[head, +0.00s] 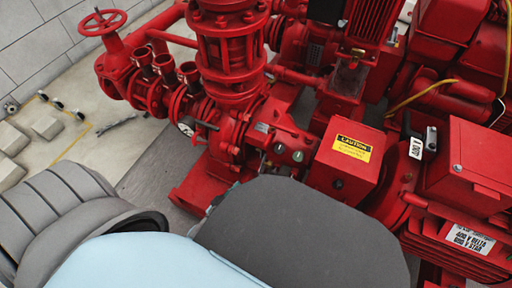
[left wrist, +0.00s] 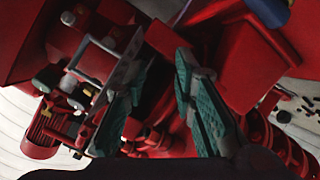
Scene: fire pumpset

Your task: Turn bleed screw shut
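The red pump (head: 235,140) stands in the middle of the head view. Two small silver round fittings (head: 288,152) sit on its lower right side, beside a red box with a yellow caution label (head: 352,148). I cannot tell which fitting is the bleed screw. In the left wrist view my left gripper (left wrist: 157,75) has its two teal-padded fingers apart, with dark red machinery behind the gap. Nothing is clearly held between them. My right gripper is not in view.
A red handwheel valve (head: 103,22) and pipework stand at the back left. Red cabinets (head: 470,170) and yellow cable fill the right. Bare floor (head: 95,100) with a few pale blocks (head: 46,127) lies at left. My own arm covers the lower middle.

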